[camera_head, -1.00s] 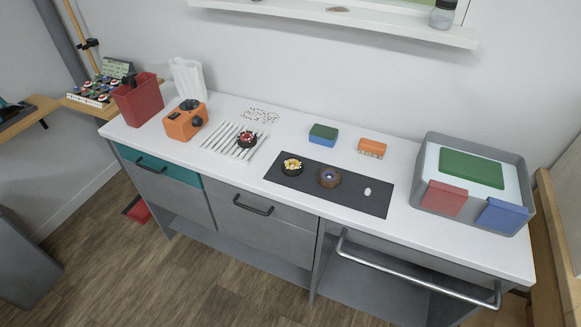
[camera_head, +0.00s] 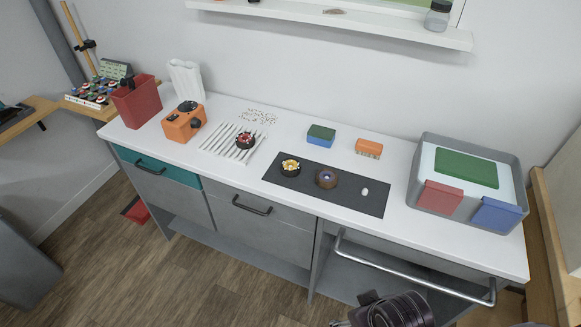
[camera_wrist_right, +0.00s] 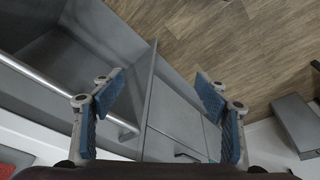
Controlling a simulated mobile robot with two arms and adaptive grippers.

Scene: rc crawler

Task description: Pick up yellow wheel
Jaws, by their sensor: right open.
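The yellow wheel (camera_head: 290,167), a black tire with a yellow hub, lies on the left part of the dark mat (camera_head: 372,206) on the white counter. A brownish wheel with a purple-blue centre (camera_head: 326,179) lies just right of it on the same mat. My right gripper is open and empty in the right wrist view (camera_wrist_right: 162,100), with blue finger pads apart, facing the cabinet front and the floor. In the head view only part of my right arm shows at the bottom edge, well away from the wheel. My left gripper is not in view.
A red-hubbed wheel (camera_head: 245,140) sits on a white slatted rack (camera_head: 222,142). A small white piece (camera_head: 364,191) lies on the mat. Two sponges stand behind the mat, and a grey tray (camera_head: 419,166) is at right. A metal rail (camera_head: 400,268) runs along the counter's front.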

